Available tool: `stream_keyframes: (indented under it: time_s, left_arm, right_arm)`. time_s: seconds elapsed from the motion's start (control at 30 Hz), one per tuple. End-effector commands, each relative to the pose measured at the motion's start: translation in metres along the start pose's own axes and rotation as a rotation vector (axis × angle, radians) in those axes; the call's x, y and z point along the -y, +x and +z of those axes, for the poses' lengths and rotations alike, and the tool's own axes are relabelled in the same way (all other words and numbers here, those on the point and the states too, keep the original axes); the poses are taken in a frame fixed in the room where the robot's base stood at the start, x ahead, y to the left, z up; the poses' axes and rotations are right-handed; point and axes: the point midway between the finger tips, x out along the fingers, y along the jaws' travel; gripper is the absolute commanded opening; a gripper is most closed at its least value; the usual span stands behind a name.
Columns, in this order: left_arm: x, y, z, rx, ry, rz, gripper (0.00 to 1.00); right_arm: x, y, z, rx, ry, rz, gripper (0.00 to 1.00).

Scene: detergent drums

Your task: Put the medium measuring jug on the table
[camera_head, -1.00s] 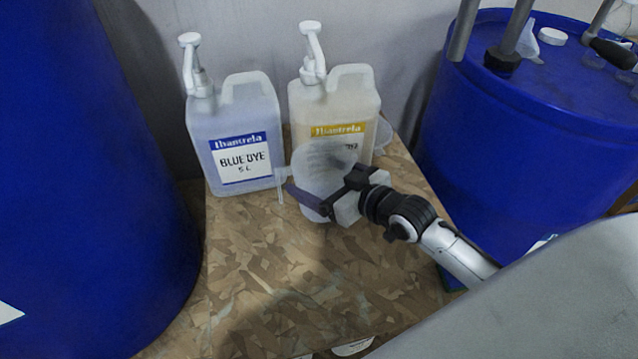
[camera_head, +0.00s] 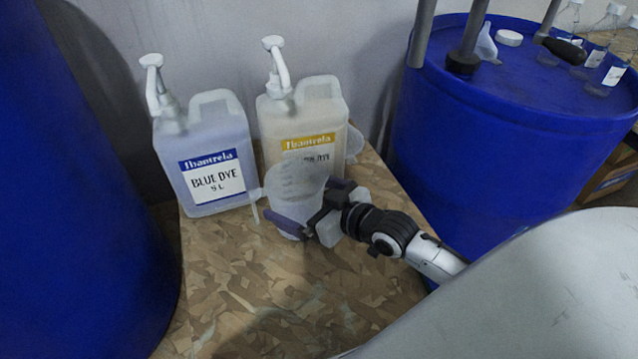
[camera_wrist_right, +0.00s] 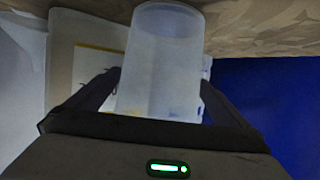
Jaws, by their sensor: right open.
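A translucent measuring jug (camera_head: 292,186) is in front of the yellow-labelled dye container, low over the wooden tabletop (camera_head: 270,315); it appears to stand there, but contact at its base is hard to make out. My right gripper (camera_head: 283,222) is open, with its fingers on either side of the jug. In the right wrist view the jug (camera_wrist_right: 162,65) is between the two dark fingers (camera_wrist_right: 160,92), its base end towards the wood. Another clear rounded piece (camera_head: 354,145) shows partly behind the yellow-labelled container. My left gripper is out of view.
A blue dye container (camera_head: 212,165) and a yellow-labelled container (camera_head: 305,115), both with pumps, stand at the back of the table. Large blue drums flank it left (camera_head: 75,200) and right (camera_head: 500,130). The front tabletop is clear.

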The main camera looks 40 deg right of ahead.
Motion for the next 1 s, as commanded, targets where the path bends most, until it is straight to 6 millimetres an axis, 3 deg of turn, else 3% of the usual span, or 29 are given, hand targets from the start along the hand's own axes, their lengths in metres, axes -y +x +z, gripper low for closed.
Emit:
stream_keyframes:
  time_s: [0.3,0.5,1.0]
  left_arm:
    - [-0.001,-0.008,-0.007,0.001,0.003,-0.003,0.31]
    - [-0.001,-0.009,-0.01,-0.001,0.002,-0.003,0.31]
    - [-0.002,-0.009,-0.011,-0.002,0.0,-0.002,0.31]
  right_arm:
    - [0.0,-0.068,0.0,0.005,-0.001,-0.001,1.0]
    - [0.0,-0.094,0.0,0.002,0.0,0.0,1.0]
    - [0.0,-0.103,-0.001,-0.001,0.0,0.0,1.0]
